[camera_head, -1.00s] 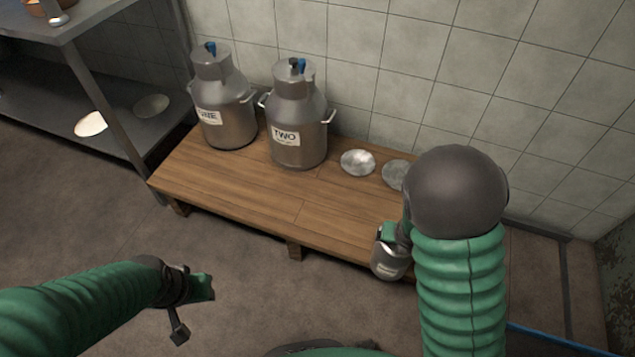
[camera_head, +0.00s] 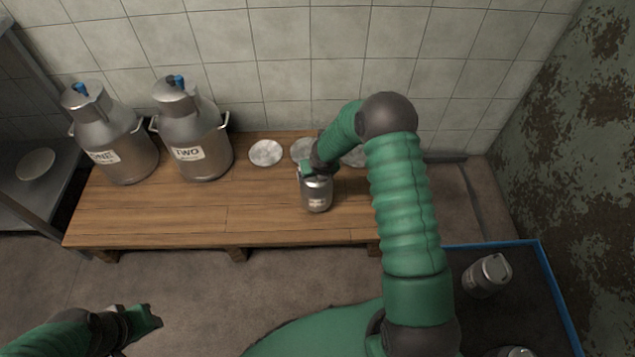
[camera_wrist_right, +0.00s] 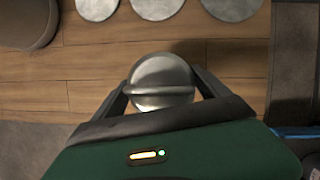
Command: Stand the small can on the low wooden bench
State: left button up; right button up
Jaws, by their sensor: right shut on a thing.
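The small can (camera_head: 316,193) is a grey metal can with a pale label. It is upright over the right part of the low wooden bench (camera_head: 230,222); I cannot tell whether its base touches the boards. My right gripper (camera_head: 311,172) is shut on it near its top. In the right wrist view the can's round top (camera_wrist_right: 161,82) sits between the two fingers of my right gripper (camera_wrist_right: 160,92). My left gripper (camera_head: 150,318) is empty, low at the left in front of the bench, its fingers apart.
Large cans labelled ONE (camera_head: 115,145) and TWO (camera_head: 190,140) stand on the bench's left part. Pale round discs (camera_head: 265,153) lie along its back. A blue-edged dark tray (camera_head: 540,290) at right holds another small can (camera_head: 487,275). A metal shelf (camera_head: 30,195) stands left.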

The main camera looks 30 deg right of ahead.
jog(key=shift+w+d+f, duration=0.15)
jog(key=shift+w, duration=0.1)
notch_tip(320, 180, down, 3)
jog(key=b, duration=0.3)
jog(key=shift+f, duration=0.2)
jog(key=shift+r, duration=0.15)
jog(key=o, duration=1.9)
jog(key=shift+s, duration=0.15)
jog(key=p+v, duration=0.5)
jog(key=v, duration=0.7)
jog(key=s+a+r+m, duration=0.4)
jog(key=s+a+m, duration=0.1)
jog(key=m, duration=0.5)
jog(key=s+a+r+m+g+y, duration=0.1)
jog(key=s+a+r+m, duration=0.3)
jog(key=s+m, duration=0.3)
jog(key=s+a+r+m, duration=0.5)
jog(key=s+a+m, duration=0.1)
jog(key=m, duration=0.9)
jog(key=shift+s+a+g+y, duration=0.25)
jog(key=shift+s+g+y, duration=0.05)
jog(key=shift+s, duration=0.15)
